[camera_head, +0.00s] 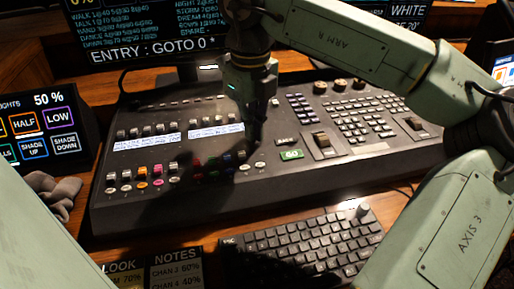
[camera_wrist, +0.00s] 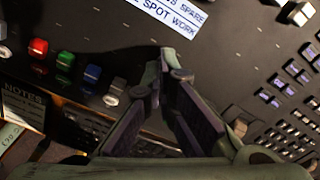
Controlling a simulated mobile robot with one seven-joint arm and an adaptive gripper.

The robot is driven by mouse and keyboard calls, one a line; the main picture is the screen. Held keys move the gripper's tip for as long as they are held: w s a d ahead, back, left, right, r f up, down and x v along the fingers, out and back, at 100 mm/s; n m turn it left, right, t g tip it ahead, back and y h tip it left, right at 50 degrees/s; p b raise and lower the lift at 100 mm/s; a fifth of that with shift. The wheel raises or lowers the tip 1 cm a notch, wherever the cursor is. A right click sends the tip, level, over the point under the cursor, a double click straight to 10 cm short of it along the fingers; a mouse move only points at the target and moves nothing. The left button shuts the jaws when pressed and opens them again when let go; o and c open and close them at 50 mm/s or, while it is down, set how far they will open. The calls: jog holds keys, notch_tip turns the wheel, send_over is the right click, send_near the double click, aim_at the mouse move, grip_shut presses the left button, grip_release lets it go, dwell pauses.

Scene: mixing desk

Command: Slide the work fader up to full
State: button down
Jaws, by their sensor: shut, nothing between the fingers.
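The black mixing desk (camera_head: 330,165) carries rows of faders and two lit label strips. In the wrist view, the label strip (camera_wrist: 172,14) reads SPARE and SPOT WORK at the top. Below it are a red cap (camera_wrist: 38,47), a green cap (camera_wrist: 65,60), a blue cap (camera_wrist: 92,74) and a grey cap (camera_wrist: 116,88). My gripper (camera_head: 257,138) points down over the right end of the lower fader row. In the wrist view its fingers (camera_wrist: 172,70) are shut and empty, just right of the grey cap. The work fader's cap is not clearly visible; my fingers may hide it.
A keyboard (camera_head: 300,245) lies in front of the desk. A touchscreen (camera_head: 45,125) and a dark grey glove-like item (camera_head: 52,193) are at the left.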

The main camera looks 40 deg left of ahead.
jog(key=shift+w+a, duration=0.2)
jog(key=shift+a, duration=0.1)
dwell(0.4)
jog(key=shift+w+a+f, duration=0.1)
jog(key=shift+w+a, duration=0.25)
jog(key=shift+w, duration=0.05)
jog(key=shift+r+p, duration=1.95)
jog(key=shift+r, duration=0.65)
notch_tip(320, 180, up, 5)
jog(key=p, duration=0.3)
jog(key=shift+p, duration=0.3)
